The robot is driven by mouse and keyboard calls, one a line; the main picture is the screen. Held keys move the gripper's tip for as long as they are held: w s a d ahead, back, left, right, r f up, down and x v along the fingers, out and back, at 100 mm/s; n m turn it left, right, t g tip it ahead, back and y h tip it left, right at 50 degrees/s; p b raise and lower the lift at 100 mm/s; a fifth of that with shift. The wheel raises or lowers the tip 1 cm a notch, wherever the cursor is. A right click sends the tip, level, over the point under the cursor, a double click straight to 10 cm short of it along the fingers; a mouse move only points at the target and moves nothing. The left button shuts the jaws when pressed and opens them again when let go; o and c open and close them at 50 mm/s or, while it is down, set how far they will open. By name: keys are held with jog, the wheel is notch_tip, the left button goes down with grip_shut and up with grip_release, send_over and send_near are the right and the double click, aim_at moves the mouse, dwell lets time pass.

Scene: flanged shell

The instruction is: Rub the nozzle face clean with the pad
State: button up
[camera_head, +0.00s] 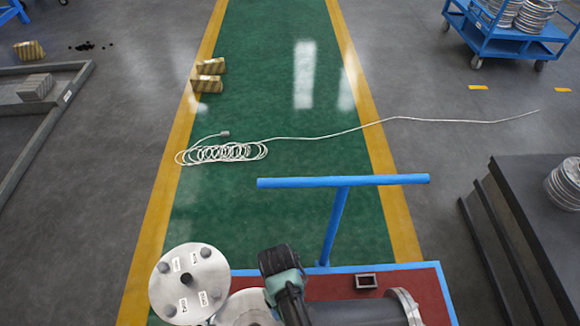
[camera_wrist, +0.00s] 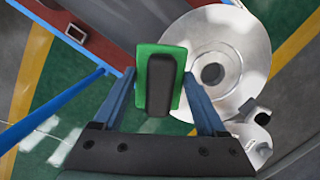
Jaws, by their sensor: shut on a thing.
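In the wrist view my gripper (camera_wrist: 160,88) is shut on the pad (camera_wrist: 144,72), a green block with a black grip. The nozzle face (camera_wrist: 236,62) is a round silver flange with a dark central hole, just right of the pad. The pad overlaps its left edge in this view; I cannot tell whether they touch. In the head view a silver round part, seemingly the nozzle (camera_head: 240,306), shows at the bottom, partly hidden behind a bolted disc and my arm. The pad cannot be made out there.
A labelled silver disc with dark studs (camera_head: 190,284) stands beside the nozzle. The dark shell (camera_head: 355,313) lies on a red, blue-edged cart (camera_head: 432,290) with a blue handle (camera_head: 343,181). A coiled white cable (camera_head: 222,153) lies on the green floor; a dark bench (camera_head: 530,215) stands right.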

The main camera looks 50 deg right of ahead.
jog(key=shift+r+p, duration=1.1)
jog(key=shift+r, duration=0.35)
jog(key=shift+w+a+r, duration=0.15)
jog(key=shift+w+r, duration=0.05)
jog(key=shift+w, duration=0.15)
jog(key=w+a+r+n, duration=0.1)
jog(key=w+a+r, duration=0.3)
jog(key=a+r, duration=0.3)
jog(key=w+a+r+n, duration=0.2)
jog(key=w+a+r, duration=0.3)
jog(key=a+r, duration=0.3)
jog(key=shift+a+h, duration=0.3)
jog(key=shift+a, duration=0.4)
jog(key=shift+a+f, duration=0.1)
